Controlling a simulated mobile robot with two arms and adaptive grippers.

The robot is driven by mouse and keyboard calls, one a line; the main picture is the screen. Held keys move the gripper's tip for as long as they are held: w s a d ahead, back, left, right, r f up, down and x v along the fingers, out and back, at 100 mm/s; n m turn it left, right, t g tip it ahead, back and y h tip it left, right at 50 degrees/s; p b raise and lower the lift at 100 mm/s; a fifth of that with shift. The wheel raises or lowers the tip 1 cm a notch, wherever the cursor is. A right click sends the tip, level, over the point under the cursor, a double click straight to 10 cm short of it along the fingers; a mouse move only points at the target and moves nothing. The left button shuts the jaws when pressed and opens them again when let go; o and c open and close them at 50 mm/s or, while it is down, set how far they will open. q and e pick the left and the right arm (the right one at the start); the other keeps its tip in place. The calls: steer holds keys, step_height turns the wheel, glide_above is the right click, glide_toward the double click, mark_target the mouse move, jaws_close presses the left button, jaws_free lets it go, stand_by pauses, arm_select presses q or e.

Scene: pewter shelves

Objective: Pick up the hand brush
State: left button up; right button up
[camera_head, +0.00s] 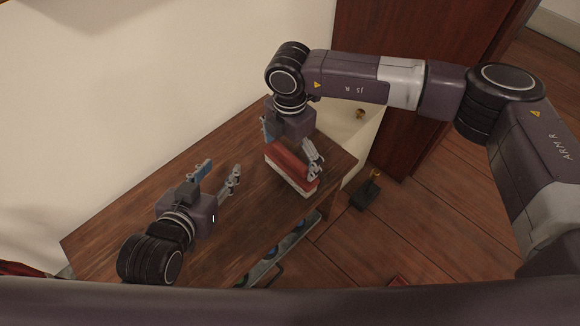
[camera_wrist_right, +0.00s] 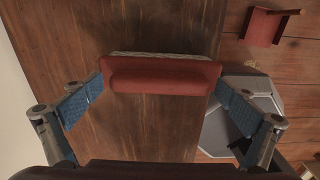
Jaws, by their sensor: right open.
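The hand brush (camera_head: 289,166) has a red back and handle and pale bristles. It lies near the right end of the wooden shelf top (camera_head: 135,225). In the right wrist view the brush (camera_wrist_right: 160,76) lies crosswise between the fingertips. My right gripper (camera_head: 291,155) is above the brush with its fingers spread toward the two ends. In its wrist view the right gripper (camera_wrist_right: 160,90) is open, and I cannot tell whether the fingertips touch the brush. My left gripper (camera_head: 220,172) is open and empty over the shelf top, left of the brush.
A lower shelf (camera_head: 262,267) with items shows below the front edge. A dark object with a brass-coloured part (camera_head: 366,194) stands on the wooden floor. A red dustpan-like piece (camera_wrist_right: 264,26) and a grey object (camera_wrist_right: 245,108) show beside the shelf. A pale wall is behind.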

steer(key=c, duration=1.2)
steer(key=shift+o, duration=0.2)
steer(key=shift+r, duration=0.15)
